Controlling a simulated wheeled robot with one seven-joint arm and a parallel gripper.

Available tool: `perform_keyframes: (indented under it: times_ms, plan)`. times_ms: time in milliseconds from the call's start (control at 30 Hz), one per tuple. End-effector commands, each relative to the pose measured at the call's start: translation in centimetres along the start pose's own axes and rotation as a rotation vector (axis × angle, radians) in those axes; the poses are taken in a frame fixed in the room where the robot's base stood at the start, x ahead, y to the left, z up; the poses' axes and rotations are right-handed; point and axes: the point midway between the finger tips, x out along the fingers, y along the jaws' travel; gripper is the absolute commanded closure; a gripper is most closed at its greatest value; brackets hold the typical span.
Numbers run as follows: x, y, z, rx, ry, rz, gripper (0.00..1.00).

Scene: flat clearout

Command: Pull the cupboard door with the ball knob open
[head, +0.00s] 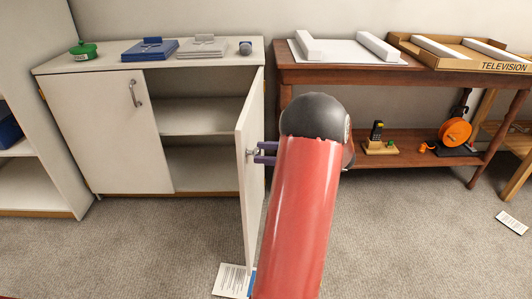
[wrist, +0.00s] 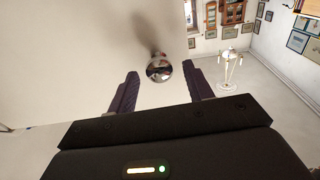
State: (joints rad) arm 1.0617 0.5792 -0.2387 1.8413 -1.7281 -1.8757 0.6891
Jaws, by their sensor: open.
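The cupboard (head: 160,130) is low and white. Its right door (head: 250,160) stands swung far out, and two bare shelves show behind it. The left door (head: 108,130) is shut and has a bar handle (head: 135,92). The ball knob (wrist: 159,68) is shiny metal and sits on the face of the open door, which also fills the left of the wrist view (wrist: 80,60). My gripper (wrist: 160,88) is open, with its dark fingers on either side of the knob and a gap visible to each. In the head view my gripper (head: 262,154) is at the door's outer face, partly hidden by my red arm.
A wooden table (head: 400,80) stands to the right. A paper (head: 232,281) lies on the carpet below the door. Open carpet lies in front of the cupboard.

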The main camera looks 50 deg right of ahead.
Motion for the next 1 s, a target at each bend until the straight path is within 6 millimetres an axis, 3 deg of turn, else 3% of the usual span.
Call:
perform_keyframes:
  times_ms: [233,600,1000]
  plan:
    - [-1.1,0.1,0.1,-0.001,0.0,0.003,0.49]
    - [-6.9,0.0,0.1,0.0,0.0,0.002,0.49]
    - [-7.8,0.0,0.0,0.0,0.0,0.0,0.49]
